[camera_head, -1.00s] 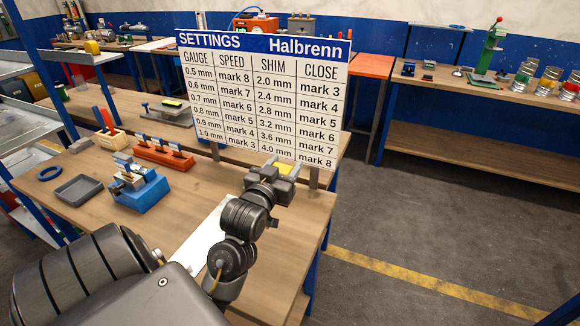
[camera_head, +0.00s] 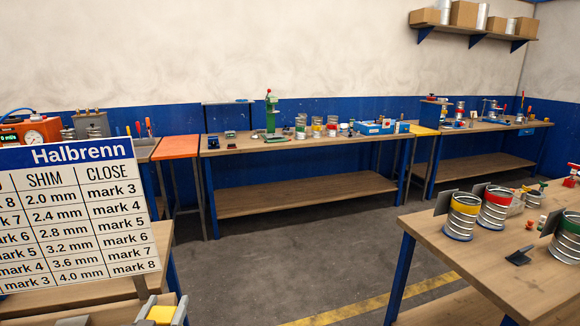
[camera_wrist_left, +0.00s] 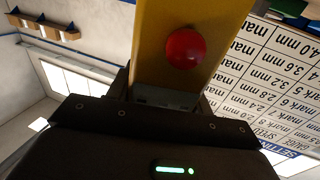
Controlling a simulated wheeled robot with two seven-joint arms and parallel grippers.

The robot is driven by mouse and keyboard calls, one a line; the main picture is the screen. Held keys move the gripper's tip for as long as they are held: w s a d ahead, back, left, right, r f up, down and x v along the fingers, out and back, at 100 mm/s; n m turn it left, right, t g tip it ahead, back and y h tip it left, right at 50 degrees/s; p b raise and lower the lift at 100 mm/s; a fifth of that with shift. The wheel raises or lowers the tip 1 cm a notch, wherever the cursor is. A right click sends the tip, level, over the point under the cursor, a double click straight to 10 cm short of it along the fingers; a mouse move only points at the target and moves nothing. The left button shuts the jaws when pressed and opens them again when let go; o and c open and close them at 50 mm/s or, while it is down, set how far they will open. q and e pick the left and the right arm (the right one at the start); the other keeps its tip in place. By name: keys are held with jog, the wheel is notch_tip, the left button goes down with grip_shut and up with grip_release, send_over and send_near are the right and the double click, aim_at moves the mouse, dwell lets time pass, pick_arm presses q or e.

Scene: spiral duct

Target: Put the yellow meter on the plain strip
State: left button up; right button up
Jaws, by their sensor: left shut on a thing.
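The yellow meter (camera_head: 161,315) shows at the bottom edge of the head view, between the grey jaws of my left gripper (camera_head: 162,310). In the left wrist view the yellow meter (camera_wrist_left: 222,22) fills the top middle and carries a round red knob (camera_wrist_left: 186,48). My left gripper is shut on it and holds it in front of the settings board, above the near bench's right end. Most of the left arm is below the head view. I cannot make out a plain strip in the views now. My right gripper is not in view.
The settings board (camera_head: 75,215) stands at the left. A long bench (camera_head: 300,196) with tins and a green press (camera_head: 270,113) is at the back wall. A bench (camera_head: 470,262) with several ringed tins is at the right. Grey floor (camera_head: 290,262) between them is clear.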

pick_arm(q)
jog(key=shift+m+h, duration=0.4)
jog(key=shift+h, duration=0.2)
jog(key=d, duration=0.1)
jog(key=d+f, duration=0.1)
jog(key=d, duration=0.1)
jog(key=s+d+f, duration=0.1)
jog(key=shift+d, duration=0.15)
